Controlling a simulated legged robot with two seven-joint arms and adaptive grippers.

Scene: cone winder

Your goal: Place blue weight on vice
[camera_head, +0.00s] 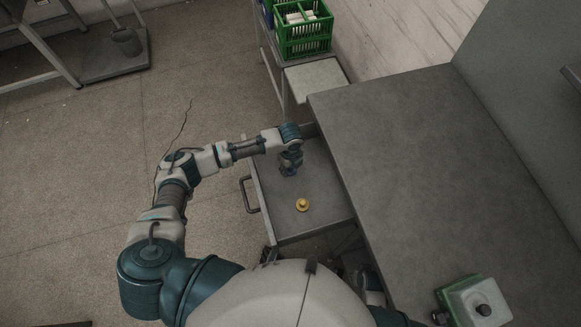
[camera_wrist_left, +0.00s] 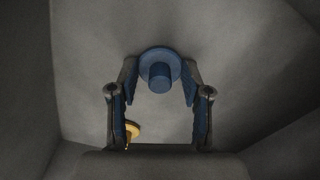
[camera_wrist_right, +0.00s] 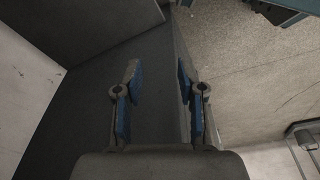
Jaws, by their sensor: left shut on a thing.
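The blue weight (camera_wrist_left: 160,75) has a round flange and a short knob. It sits between the fingertips of my left gripper (camera_wrist_left: 159,82), which is shut on it. In the head view my left gripper (camera_head: 289,166) points down inside the open drawer and mostly hides the weight. My right gripper (camera_wrist_right: 157,92) is open and empty in the right wrist view, beside a grey panel. No vice can be made out for certain; a green and white device with a dark knob (camera_head: 480,303) stands on the table at the lower right.
A yellow weight (camera_head: 302,204) lies in the open drawer (camera_head: 318,222), near my left gripper. The grey tabletop (camera_head: 420,170) right of the drawer is largely clear. A green crate (camera_head: 303,35) with white items stands at the back. A drawer handle (camera_head: 248,194) sticks out left.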

